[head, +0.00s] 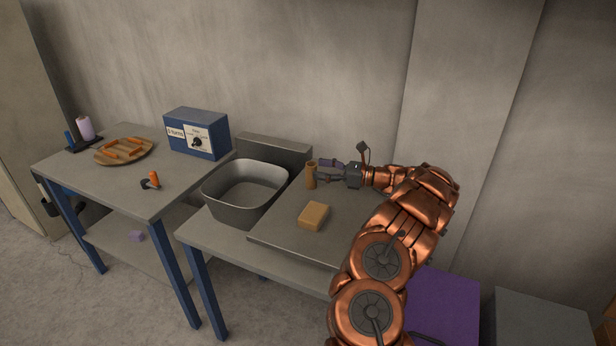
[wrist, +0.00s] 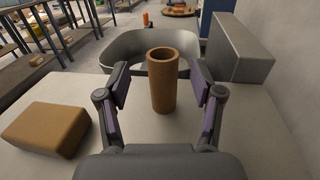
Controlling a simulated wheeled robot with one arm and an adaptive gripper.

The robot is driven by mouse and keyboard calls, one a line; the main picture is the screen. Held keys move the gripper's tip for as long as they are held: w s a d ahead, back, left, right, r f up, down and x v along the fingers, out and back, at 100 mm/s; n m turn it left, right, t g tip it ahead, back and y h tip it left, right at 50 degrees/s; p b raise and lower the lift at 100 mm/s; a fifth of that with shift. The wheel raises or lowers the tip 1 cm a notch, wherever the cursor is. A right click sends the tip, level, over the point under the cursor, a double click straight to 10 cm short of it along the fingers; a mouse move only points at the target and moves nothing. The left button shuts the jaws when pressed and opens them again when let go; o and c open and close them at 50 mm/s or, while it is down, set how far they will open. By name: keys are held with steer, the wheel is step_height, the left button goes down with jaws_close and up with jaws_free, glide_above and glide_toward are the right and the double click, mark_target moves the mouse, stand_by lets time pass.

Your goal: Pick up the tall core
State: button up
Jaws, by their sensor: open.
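The tall core (head: 310,175) is a brown hollow cylinder standing upright on the grey plate of the right-hand table. In the wrist view the tall core (wrist: 162,82) stands between my gripper's two fingers, with its open top facing up. My gripper (head: 325,171) is open and reaches in from the right at a low height. In the wrist view the fingers of my gripper (wrist: 161,90) lie on either side of the core, with a visible gap on each side.
A tan block (head: 313,216) lies on the plate nearer the front; it also shows in the wrist view (wrist: 45,128). A grey bin (head: 243,208) stands beyond the core. A raised grey block (head: 285,152) is at the back. The left table holds a round wooden board (head: 126,157) and a blue box (head: 180,145).

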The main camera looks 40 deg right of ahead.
mark_target(311, 164)
steer(key=x, duration=0.3)
steer(key=shift+w+a, duration=0.1)
steer(key=shift+w, duration=0.2)
steer(key=c, duration=1)
